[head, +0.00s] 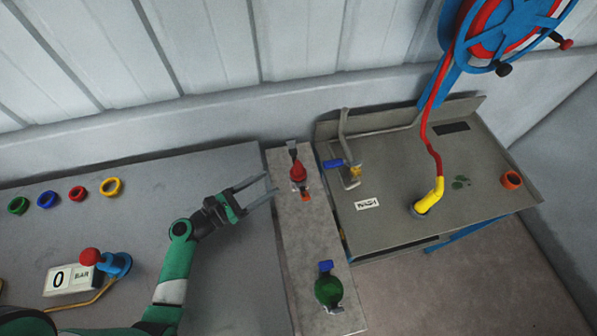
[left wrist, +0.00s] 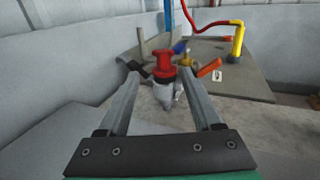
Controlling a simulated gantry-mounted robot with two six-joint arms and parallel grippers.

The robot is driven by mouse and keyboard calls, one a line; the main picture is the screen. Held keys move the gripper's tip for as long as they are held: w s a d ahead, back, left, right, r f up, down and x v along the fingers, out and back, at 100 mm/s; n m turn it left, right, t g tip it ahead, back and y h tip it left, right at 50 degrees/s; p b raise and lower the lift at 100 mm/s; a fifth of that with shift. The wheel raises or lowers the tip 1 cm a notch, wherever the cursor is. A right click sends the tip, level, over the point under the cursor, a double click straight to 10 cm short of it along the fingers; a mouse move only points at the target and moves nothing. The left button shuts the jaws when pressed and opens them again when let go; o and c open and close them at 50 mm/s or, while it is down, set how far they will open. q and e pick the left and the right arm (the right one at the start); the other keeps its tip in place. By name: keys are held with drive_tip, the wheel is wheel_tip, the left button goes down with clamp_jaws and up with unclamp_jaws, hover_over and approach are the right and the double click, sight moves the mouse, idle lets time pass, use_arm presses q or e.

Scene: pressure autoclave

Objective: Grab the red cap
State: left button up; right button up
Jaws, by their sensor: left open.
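A red cap-like piece (head: 298,171) sits on top of a fitting on the narrow grey ledge, near the wall. It also shows in the left wrist view (left wrist: 163,65), red and upright on a pale metal body. My left gripper (head: 269,186) is open and empty, just left of this fitting, with its fingers pointing toward it. In the left wrist view the fitting appears between and beyond the fingers (left wrist: 160,84); the remaining gap is hard to judge. A red ring-shaped piece (head: 77,193) lies on the left table. My right gripper is not in view.
An orange handle (left wrist: 210,68) juts from the fitting's right side. A green-topped fitting (head: 328,291) stands at the ledge's near end. Green (head: 18,205), blue (head: 47,199) and yellow (head: 112,187) rings lie left. The sink counter (head: 395,165) with a tap stands right.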

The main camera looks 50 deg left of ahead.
sight(295, 170)
use_arm(q)
drive_tip(key=w, duration=0.3)
drive_tip(key=w+d+b, duration=0.1)
drive_tip(key=w, duration=0.3)
drive_tip(key=w+d+b, duration=0.1)
drive_tip(key=w, duration=0.3)
drive_tip(key=shift+f, duration=0.1)
clamp_jaws()
